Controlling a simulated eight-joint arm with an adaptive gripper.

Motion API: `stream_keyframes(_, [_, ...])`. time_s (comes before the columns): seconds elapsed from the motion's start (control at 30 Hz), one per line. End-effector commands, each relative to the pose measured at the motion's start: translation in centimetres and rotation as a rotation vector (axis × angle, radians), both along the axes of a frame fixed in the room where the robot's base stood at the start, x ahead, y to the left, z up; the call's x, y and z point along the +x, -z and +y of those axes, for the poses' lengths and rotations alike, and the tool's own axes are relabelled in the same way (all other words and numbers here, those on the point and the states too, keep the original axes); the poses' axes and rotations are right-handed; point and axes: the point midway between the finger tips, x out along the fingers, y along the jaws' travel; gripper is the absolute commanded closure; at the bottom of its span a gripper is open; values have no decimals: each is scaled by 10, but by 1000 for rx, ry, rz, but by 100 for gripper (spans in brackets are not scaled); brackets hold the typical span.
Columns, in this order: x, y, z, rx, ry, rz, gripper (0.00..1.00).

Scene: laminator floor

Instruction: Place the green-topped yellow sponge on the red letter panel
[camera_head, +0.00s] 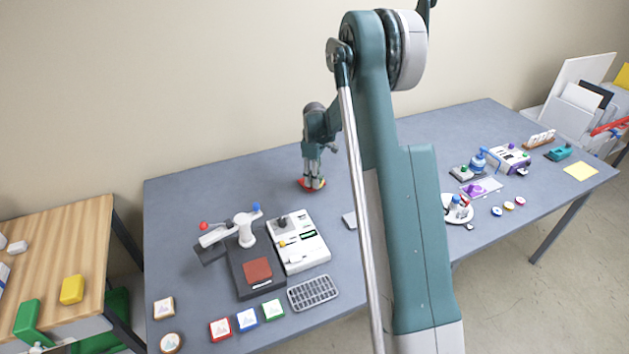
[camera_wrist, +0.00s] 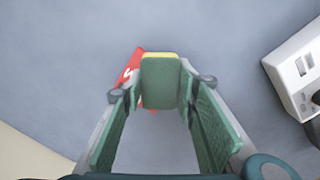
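The green-topped yellow sponge (camera_wrist: 160,82) is at my fingertips in the wrist view, green face toward the camera, a yellow strip at its far edge. My gripper (camera_wrist: 160,90) has one finger close against each side of it and appears shut on it. The red letter panel (camera_wrist: 130,72) lies behind the sponge; its left part shows a piece of a white letter, the rest is mostly hidden. In the head view my gripper (camera_head: 312,178) points down directly over the red panel (camera_head: 309,187). I cannot tell whether the sponge touches the panel.
The grey table (camera_head: 230,180) is bare around the panel. A white device (camera_head: 298,242) stands toward the front, and a white box edge (camera_wrist: 300,75) shows at right in the wrist view. My arm hides the table's middle. Small items stand farther right.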

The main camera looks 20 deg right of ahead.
Motion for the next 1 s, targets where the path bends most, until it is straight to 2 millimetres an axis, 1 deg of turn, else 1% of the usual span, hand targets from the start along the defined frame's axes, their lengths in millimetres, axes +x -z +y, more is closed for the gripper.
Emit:
stream_keyframes(0.03, [0,5,0,0,0,0,74])
stream_keyframes(0.13, [0,9,0,0,0,0,74])
stream_keyframes(0.43, [0,10,0,0,0,0,74])
stream_keyframes(0.6, [0,14,0,0,0,0,74])
stream_keyframes(0.63, [0,13,0,0,0,0,66])
stream_keyframes(0.7, [0,13,0,0,0,0,57])
stream_keyframes(0.73, [0,13,0,0,0,0,56])
stream_keyframes(1.0, [0,13,0,0,0,0,56])
